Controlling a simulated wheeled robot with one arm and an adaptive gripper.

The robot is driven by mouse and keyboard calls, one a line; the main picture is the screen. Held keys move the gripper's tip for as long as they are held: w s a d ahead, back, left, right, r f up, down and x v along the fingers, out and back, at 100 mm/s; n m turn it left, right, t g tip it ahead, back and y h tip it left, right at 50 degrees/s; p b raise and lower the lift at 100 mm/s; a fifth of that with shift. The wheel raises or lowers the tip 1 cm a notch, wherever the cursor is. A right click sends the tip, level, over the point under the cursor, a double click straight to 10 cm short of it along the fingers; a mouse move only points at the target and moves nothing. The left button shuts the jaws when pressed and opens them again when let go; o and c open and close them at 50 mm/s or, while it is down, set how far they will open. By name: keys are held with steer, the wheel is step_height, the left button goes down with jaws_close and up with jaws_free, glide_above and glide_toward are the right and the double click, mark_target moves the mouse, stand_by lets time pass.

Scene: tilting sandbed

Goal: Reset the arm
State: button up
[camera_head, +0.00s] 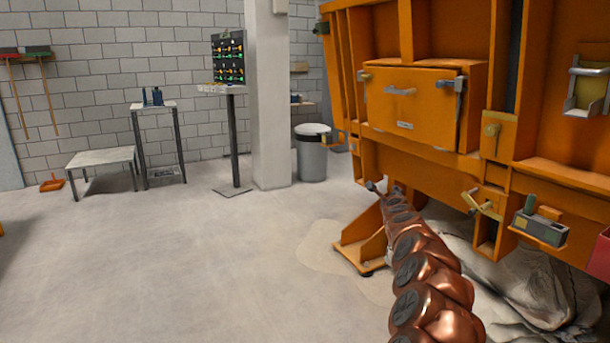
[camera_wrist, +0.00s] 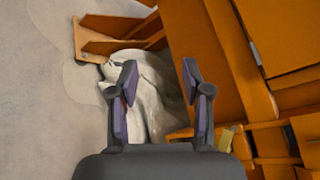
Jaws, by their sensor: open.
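My arm, copper-coloured, reaches from the bottom right of the head view towards the foot of the orange sandbed frame (camera_head: 420,110). My gripper (camera_wrist: 158,80) shows in the wrist view with its two dark fingers apart and nothing between them. In the head view my gripper (camera_head: 377,187) is small and far off, at the end of the arm. Behind the fingers in the wrist view lie a pale crumpled sack or sheet (camera_wrist: 148,105) and an orange foot bracket (camera_wrist: 118,38). I cannot tell how far the fingers are from them.
The orange frame fills the right side, with a closed hatch (camera_head: 412,100), a handle lever (camera_head: 482,205) and a small box on a ledge (camera_head: 540,228). Pale sacking (camera_head: 535,285) lies beneath. A grey bin (camera_head: 312,158) and pillar (camera_head: 268,100) stand behind. The floor at left (camera_head: 180,260) is clear.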

steer(key=s+a+r+n+g+y+p, duration=0.2)
steer(key=s+a+r+n+y+p, duration=0.25)
steer(key=a+r, duration=0.5)
steer(key=s+a+r+n+g+y+p, duration=0.1)
steer(key=s+a+r+n+y+p, duration=0.4)
steer(key=a+r, duration=0.45)
steer(key=s+a+r+n+g+y+p, duration=0.1)
steer(key=s+a+r+n+g+p, duration=0.3)
steer(key=s, duration=0.5)
steer(key=s+a+r+n+g+y+p, duration=0.15)
steer(key=s+a+n, duration=0.35)
steer(key=s, duration=0.5)
steer(key=s+d+n+g+h+p, duration=0.2)
steer(key=s+n+p, duration=0.15)
steer(key=s, duration=0.65)
steer(key=s+d+n+g+h+p, duration=0.1)
steer(key=s+n+g+h+p, duration=0.1)
steer(key=s+p, duration=0.5)
steer(key=s+d+n+g+h+p, duration=0.1)
steer(key=s+d+p, duration=0.1)
steer(key=s+d, duration=0.3)
steer(key=s+d+n+g+h+p, duration=0.1)
steer(key=s+d, duration=0.4)
steer(key=s, duration=0.8)
steer(key=s+d+g+h+p, duration=0.3)
steer(key=s+d, duration=0.2)
steer(key=s, duration=0.5)
steer(key=shift+n, duration=0.4)
steer(key=shift+s, duration=0.1)
